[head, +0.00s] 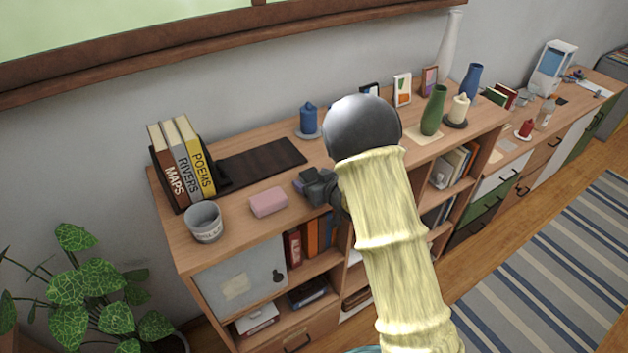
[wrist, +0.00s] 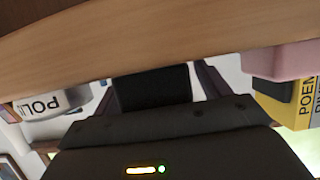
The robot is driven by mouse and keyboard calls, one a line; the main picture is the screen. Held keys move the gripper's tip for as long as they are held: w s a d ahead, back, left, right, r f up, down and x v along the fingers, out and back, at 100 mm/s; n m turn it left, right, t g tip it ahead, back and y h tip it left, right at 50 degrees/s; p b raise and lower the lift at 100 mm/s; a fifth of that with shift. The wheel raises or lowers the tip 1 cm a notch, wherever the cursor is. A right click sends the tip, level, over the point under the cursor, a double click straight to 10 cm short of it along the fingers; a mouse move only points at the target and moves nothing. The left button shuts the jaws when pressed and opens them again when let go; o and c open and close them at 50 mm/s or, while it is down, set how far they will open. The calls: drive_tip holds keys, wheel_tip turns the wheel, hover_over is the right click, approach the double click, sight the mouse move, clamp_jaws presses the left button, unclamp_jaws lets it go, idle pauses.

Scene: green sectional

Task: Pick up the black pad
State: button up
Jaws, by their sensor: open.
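The black pad (head: 264,164) looks like a flat, dark rectangular mat on the wooden shelf top, right of the upright books and near the wall. My gripper (head: 304,185) is low over the shelf top in the head view, just right of a pink block and on the room side of the pad. Its jaws are open. In the wrist view, a dark patch shows between the fingers (wrist: 155,80); I cannot tell whether it is the pad or part of my gripper.
The pink block (head: 269,202) and a grey cup (head: 205,222) stand near the shelf's front edge. The books (head: 183,160) stand at the left end. A blue candle (head: 308,119) on a saucer stands behind my gripper. A green vase (head: 433,110) stands farther right.

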sight(314, 176)
idle(0.3)
drive_tip(key=c, duration=1.1)
drive_tip(key=shift+r, duration=0.1)
wheel_tip(314, 176, up, 10)
drive_tip(key=b, duration=0.3)
drive_tip(key=shift+w, duration=0.1)
